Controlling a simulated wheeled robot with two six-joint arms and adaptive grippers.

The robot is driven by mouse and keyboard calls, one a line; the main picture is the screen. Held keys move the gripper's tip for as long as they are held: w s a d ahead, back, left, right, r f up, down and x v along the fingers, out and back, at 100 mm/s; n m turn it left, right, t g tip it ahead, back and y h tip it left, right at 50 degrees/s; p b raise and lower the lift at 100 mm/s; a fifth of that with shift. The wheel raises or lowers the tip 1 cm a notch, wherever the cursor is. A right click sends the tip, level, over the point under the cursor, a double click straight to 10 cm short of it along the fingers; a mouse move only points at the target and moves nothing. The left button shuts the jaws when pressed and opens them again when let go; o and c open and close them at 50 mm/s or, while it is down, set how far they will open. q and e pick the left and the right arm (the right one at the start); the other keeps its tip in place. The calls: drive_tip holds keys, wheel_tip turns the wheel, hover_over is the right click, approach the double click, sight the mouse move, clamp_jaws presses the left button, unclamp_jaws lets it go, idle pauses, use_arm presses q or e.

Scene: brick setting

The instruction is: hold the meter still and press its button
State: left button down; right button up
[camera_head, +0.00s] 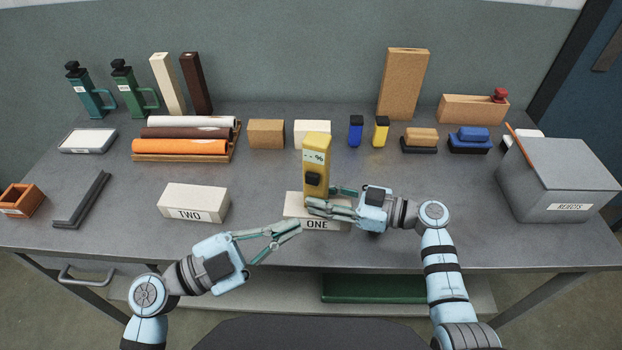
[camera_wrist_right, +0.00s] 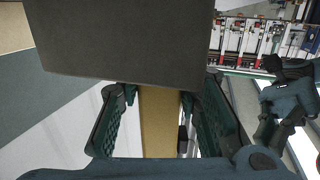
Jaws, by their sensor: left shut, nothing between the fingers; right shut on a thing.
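The meter (camera_head: 318,148) is a tall yellow block with a small display marked with a percent sign and a dark button (camera_head: 313,179) on its front. It stands upright at the white block labelled ONE (camera_head: 296,211). My right gripper (camera_head: 330,202) is shut on the lower part of the meter from the right. In the right wrist view the yellow body (camera_wrist_right: 158,122) shows between the fingers. My left gripper (camera_head: 299,226) is shut and empty, its tips in front of the block ONE, below and left of the button.
A white block labelled TWO (camera_head: 192,204) lies to the left. A grey REJECTS bin (camera_head: 560,185) stands at the right. Rolls (camera_head: 185,146), small blocks and bottles line the back. The table (camera_head: 130,185) is clear between TWO and the black angle piece (camera_head: 82,198).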

use_arm(q)
drive_tip(key=w+d, duration=0.2)
drive_tip(key=w, duration=0.5)
drive_tip(key=shift+w+d, duration=0.1)
drive_tip(key=shift+w, duration=0.05)
idle(1.2)
drive_tip(key=shift+w+d, duration=0.1)
drive_tip(key=shift+w, duration=0.2)
drive_tip(key=shift+w+d, duration=0.1)
drive_tip(key=shift+w, duration=0.35)
idle(0.6)
drive_tip(key=shift+s, duration=0.15)
drive_tip(key=shift+s+a, duration=0.25)
drive_tip(key=shift+s, duration=0.45)
drive_tip(key=s, duration=0.2)
drive_tip(key=s+a, duration=0.1)
drive_tip(key=s, duration=0.1)
drive_tip(key=shift+s+a, duration=0.2)
drive_tip(key=shift+s, duration=0.2)
